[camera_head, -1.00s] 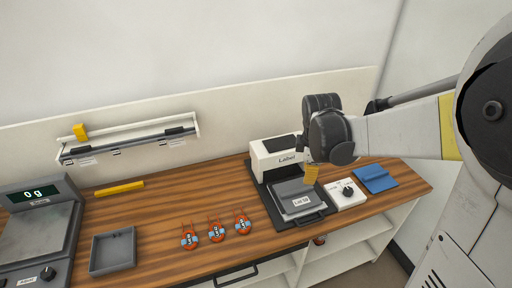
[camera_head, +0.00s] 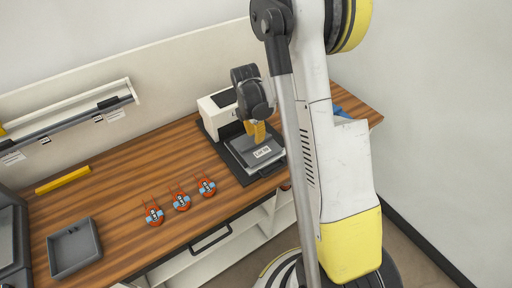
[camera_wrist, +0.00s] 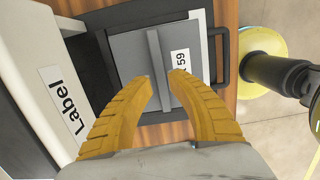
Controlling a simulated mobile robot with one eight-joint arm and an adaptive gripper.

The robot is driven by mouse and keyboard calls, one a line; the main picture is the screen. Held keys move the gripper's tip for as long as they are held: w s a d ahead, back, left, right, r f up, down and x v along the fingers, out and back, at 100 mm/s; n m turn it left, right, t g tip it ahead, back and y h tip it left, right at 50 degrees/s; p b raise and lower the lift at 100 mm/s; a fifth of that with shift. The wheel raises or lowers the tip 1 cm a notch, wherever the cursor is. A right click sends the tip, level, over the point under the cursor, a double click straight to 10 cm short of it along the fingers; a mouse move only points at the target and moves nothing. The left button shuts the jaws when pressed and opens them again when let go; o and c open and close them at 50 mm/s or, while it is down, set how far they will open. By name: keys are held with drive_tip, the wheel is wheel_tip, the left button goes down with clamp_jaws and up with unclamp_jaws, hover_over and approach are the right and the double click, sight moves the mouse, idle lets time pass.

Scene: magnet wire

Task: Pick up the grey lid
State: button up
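The grey lid (camera_wrist: 132,55) is a flat square plate with a raised bar handle (camera_wrist: 158,70) across it and a white label reading 59. It lies on the dark tray of the label machine, and also shows in the head view (camera_head: 268,159). My gripper (camera_wrist: 161,78) is open and empty, its yellow fingers above the lid. In the wrist view the fingertips lie on either side of the bar. The gripper also shows in the head view (camera_head: 255,132), over the lid's back part. I cannot tell the exact height gap.
The white label machine (camera_head: 218,112) stands directly behind the lid. The tray has a black front handle (camera_wrist: 222,55).

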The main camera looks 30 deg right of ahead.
sight(256, 145)
drive_tip(key=f, duration=0.1)
drive_tip(key=f+b, duration=0.1)
drive_tip(key=f, duration=0.2)
drive_tip(key=shift+d+f+b, duration=0.1)
drive_tip(key=shift+d+b, duration=0.15)
drive_tip(key=shift+b, duration=0.1)
clamp_jaws()
drive_tip(key=shift+r, duration=0.2)
